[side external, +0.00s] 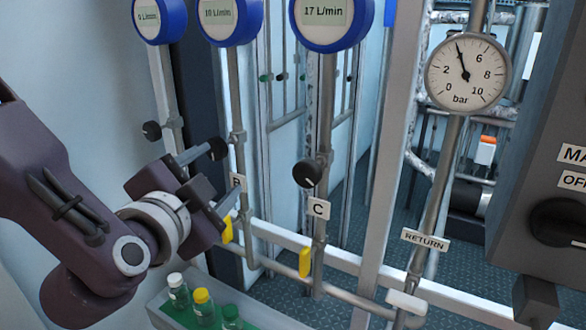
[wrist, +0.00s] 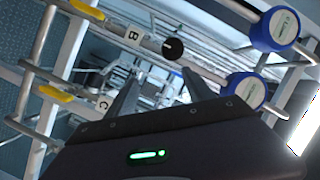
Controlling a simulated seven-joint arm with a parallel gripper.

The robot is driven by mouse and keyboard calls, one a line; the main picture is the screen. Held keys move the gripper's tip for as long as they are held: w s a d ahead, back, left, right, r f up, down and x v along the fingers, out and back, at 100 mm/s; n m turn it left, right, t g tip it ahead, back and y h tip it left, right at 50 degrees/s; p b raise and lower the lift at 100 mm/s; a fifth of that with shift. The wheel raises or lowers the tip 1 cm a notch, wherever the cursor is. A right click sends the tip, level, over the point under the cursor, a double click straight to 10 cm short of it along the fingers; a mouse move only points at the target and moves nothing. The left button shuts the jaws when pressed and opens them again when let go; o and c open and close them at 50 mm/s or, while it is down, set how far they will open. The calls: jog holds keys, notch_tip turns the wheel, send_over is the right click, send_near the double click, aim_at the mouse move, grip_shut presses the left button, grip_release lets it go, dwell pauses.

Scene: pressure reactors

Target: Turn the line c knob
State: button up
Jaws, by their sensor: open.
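The line C knob (side external: 308,173) is a round black knob with a pale mark, on the vertical pipe above the "C" label (side external: 319,208). In the wrist view the "C" label (wrist: 103,104) shows at left; I cannot make out its knob there. My gripper (side external: 224,171) is open and empty, left of the line C knob and apart from it. Its upper finger overlaps the black line B knob (side external: 217,148) in the side view; contact cannot be told. In the wrist view the line B knob (wrist: 172,48) is beyond my fingertips (wrist: 162,84).
The blue line C meter (side external: 330,22) reads 17 L/min. Yellow handles (side external: 305,262) sit low on the pipes. A pressure gauge (side external: 467,72) and the return pipe stand right. A green rack of bottles (side external: 203,305) is below my gripper. A dark control box (side external: 545,150) is far right.

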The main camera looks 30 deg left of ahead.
aim_at(305, 176)
jog(key=d+h, duration=0.1)
jog(key=d, duration=0.3)
jog(key=d+m+t+h, duration=0.1)
jog(key=d+h, duration=0.1)
jog(key=d, duration=0.1)
jog(key=w+d+m+t+h, duration=0.1)
jog(key=d+h, duration=0.1)
jog(key=d, duration=0.2)
jog(key=shift+w+d+f, duration=0.1)
jog(key=shift+d+f, duration=0.05)
jog(key=shift+d, duration=0.15)
jog(key=w, duration=0.6)
jog(key=shift+w+a, duration=0.1)
jog(key=shift+w, duration=0.2)
jog(key=shift+c, duration=0.2)
grip_shut()
